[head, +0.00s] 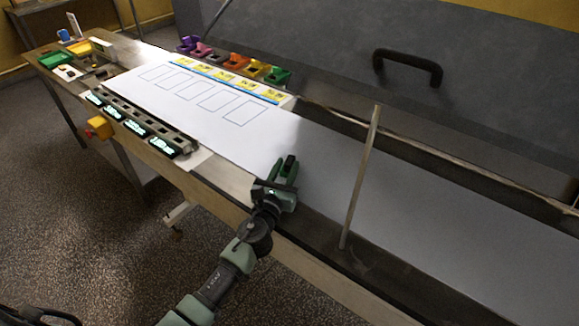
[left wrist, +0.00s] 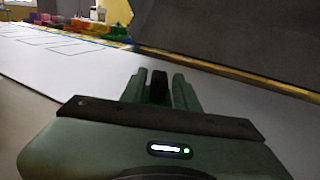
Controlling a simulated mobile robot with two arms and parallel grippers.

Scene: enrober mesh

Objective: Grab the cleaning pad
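My left gripper (head: 284,172) is over the near edge of the long white work surface, left of an upright metal post. Its two green fingers also show in the left wrist view (left wrist: 159,90). A small dark block (left wrist: 158,84) sits between the fingers near their tips and seems gripped by them. It also shows in the head view (head: 290,161). I cannot tell for sure whether this block is the cleaning pad. No other thing in view is clearly a cleaning pad. My right gripper is not in view.
The white surface (head: 225,130) is mostly clear and has outlined rectangles. Coloured bins (head: 230,62) line its far edge. A metal post (head: 360,180) stands right of my gripper. A grey hood with a black handle (head: 408,65) rises behind. Digital displays (head: 134,127) line the near left edge.

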